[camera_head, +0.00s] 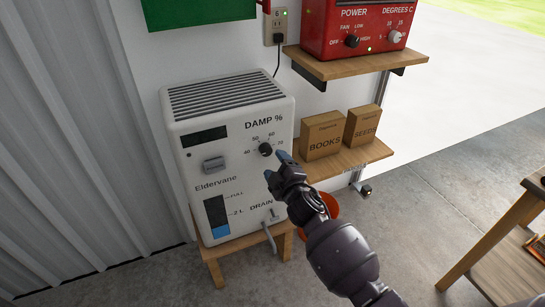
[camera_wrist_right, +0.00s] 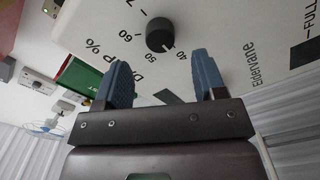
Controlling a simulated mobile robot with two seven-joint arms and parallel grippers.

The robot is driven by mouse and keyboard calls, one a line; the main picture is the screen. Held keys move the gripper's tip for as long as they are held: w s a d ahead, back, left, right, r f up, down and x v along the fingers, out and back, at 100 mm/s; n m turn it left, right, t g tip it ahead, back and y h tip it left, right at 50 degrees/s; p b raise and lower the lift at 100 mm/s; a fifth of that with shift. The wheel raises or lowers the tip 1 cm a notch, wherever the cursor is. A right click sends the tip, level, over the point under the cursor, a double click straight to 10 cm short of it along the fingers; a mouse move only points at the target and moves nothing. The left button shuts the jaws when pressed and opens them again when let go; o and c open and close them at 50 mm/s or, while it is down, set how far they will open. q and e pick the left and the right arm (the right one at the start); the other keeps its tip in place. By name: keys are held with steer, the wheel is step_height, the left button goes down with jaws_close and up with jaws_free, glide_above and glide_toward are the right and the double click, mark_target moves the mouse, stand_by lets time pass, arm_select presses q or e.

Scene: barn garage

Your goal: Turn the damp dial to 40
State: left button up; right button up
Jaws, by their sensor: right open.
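The damp dial (camera_head: 265,149) is a round black knob on the front of a white dehumidifier (camera_head: 190,118), under the label DAMP %. Numbers from 40 at the left to 70 at the right ring its upper side. In the right wrist view, the dial (camera_wrist_right: 160,35) lies ahead of my fingertips, about midway between them. A pale mark shows on its edge; I cannot read its exact setting. My right gripper (camera_head: 276,166) is open and empty, just below and right of the dial, its two blue fingers apart (camera_wrist_right: 162,68). It appears clear of the dial. My left gripper is not in view.
A drain lever (camera_head: 270,236) sits low on the dehumidifier, which stands on a wooden stool (camera_head: 215,268). To the right are shelves with boxes (camera_head: 323,136) and a red heater (camera_head: 365,25). An orange bucket (camera_head: 331,205) is behind my arm.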

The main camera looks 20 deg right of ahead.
arm_select(q)
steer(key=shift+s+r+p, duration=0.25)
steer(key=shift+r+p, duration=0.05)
steer(key=shift+p, duration=0.1)
arm_select(e)
steer(key=shift+s+d, duration=0.1)
steer(key=shift+s, duration=2.55)
arm_select(q)
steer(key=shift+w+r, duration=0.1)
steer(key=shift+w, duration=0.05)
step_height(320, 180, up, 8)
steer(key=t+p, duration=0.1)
steer(key=p, duration=0.8)
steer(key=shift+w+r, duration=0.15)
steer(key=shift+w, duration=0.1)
arm_select(e)
steer(key=s+d+f+m+g, duration=0.1)
steer(key=s+m+g, duration=0.2)
steer(key=s, duration=1.6)
steer(key=s+d+f+m+g, duration=0.1)
steer(key=s+m+g, duration=0.3)
steer(key=s, duration=1.4)
steer(key=d+m, duration=0.1)
steer(key=m, duration=0.3)
steer(key=shift+s+d+f+h, duration=0.25)
steer(key=shift+s+f+h, duration=0.05)
steer(key=shift+s+f, duration=0.1)
